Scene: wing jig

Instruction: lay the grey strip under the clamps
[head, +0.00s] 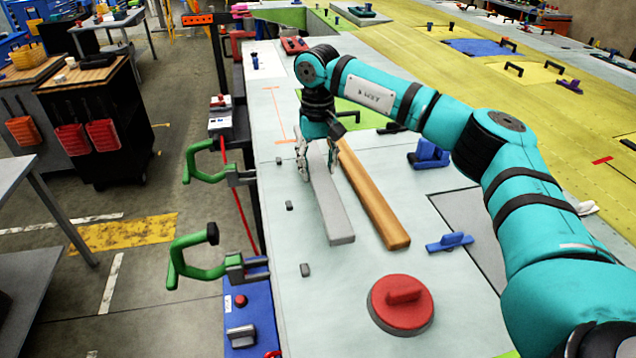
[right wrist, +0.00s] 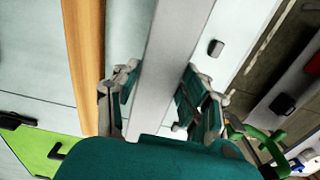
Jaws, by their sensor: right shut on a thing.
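The grey strip (head: 330,207) is a long flat bar on the pale jig surface, left of a wooden strip (head: 373,197) and roughly parallel to it. My right gripper (head: 317,168) is at the far end of the grey strip, with its fingers on either side. In the right wrist view the grey strip (right wrist: 168,70) runs between the fingers of the gripper (right wrist: 158,98). Two green clamps (head: 203,162) and (head: 192,257) are fixed at the left edge of the jig. The grey strip lies to the right of them, apart from both. My left gripper is not in view.
A red round handled piece (head: 401,304) sits near the front of the jig. Blue pieces (head: 449,242) and (head: 428,155) lie to the right. Small dark blocks (head: 305,269) stand between the clamps and the grey strip.

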